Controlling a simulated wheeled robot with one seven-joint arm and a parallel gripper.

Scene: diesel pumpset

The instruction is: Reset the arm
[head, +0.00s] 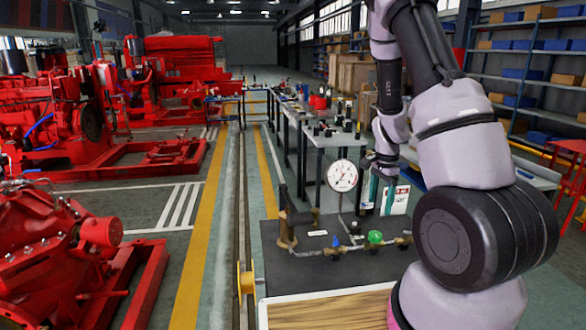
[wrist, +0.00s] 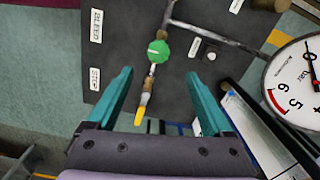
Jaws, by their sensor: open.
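My arm fills the right side of the head view, raised and bent, with the forearm hanging down. My gripper (head: 379,196) points downward over the right part of a dark bench top (head: 285,268). In the wrist view my gripper (wrist: 158,76) shows two teal fingers spread apart with nothing held between them. Beyond the fingertips lie a pipe with a green knob (wrist: 158,50) and a yellow-tipped lever (wrist: 142,112). The green knob (head: 375,237) also shows in the head view, below the gripper. Much of the bench's right side is hidden behind my arm.
A round pressure gauge (head: 342,176) stands on a stem left of the gripper; its dial (wrist: 304,77) is at the wrist view's right edge. A brown upright fitting (head: 290,215) stands farther left. Red pumpsets (head: 70,240) line the left. Shelves (head: 530,70) stand behind the arm.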

